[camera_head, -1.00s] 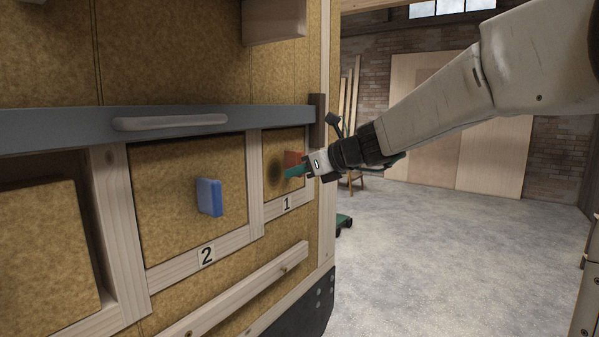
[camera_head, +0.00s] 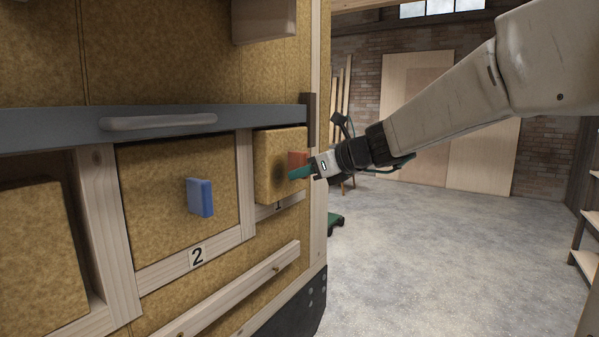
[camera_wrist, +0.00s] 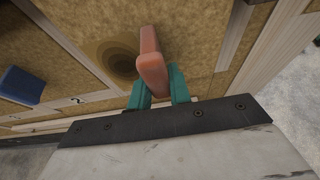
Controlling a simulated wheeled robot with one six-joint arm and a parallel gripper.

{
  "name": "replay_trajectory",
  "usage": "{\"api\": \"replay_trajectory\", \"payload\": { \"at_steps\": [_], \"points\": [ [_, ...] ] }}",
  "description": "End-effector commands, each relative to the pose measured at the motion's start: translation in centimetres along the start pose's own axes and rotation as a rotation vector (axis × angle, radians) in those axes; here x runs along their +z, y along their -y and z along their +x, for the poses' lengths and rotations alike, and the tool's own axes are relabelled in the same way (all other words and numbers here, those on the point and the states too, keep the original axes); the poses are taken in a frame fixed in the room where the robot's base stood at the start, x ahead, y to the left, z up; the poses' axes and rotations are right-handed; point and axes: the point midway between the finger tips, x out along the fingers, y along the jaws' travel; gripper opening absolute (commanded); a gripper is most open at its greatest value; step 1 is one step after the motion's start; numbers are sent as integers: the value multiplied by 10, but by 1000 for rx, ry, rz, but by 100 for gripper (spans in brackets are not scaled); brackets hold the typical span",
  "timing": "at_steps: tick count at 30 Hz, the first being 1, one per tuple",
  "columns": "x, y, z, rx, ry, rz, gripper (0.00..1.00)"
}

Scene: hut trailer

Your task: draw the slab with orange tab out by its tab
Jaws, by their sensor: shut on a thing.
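The slab with the orange tab (camera_head: 270,163) is a tan, cork-like block in the frame marked 1, at the right end of the wall. Its front stands out past the wooden frame. A dark round mark shows on its face beside the tab. The orange tab (camera_head: 297,159) sticks out from the slab; in the wrist view the tab (camera_wrist: 151,62) rises between my teal fingers. My gripper (camera_head: 297,173) is shut on the tab, with one finger on each side. The slab's back is hidden inside the opening.
A slab with a blue tab (camera_head: 200,197) sits left in the frame marked 2. A grey rail (camera_head: 160,122) with a pale handle runs just above the slabs. A wooden bar (camera_head: 240,290) sticks out below.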

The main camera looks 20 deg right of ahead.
Motion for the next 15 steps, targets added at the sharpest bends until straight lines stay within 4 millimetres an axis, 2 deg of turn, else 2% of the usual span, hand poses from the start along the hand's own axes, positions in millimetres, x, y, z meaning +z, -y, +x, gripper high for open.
{"api": "replay_trajectory", "payload": {
  "at_steps": [15],
  "points": [
    [-8,0,-20,-1,0,0,0]
  ]
}}
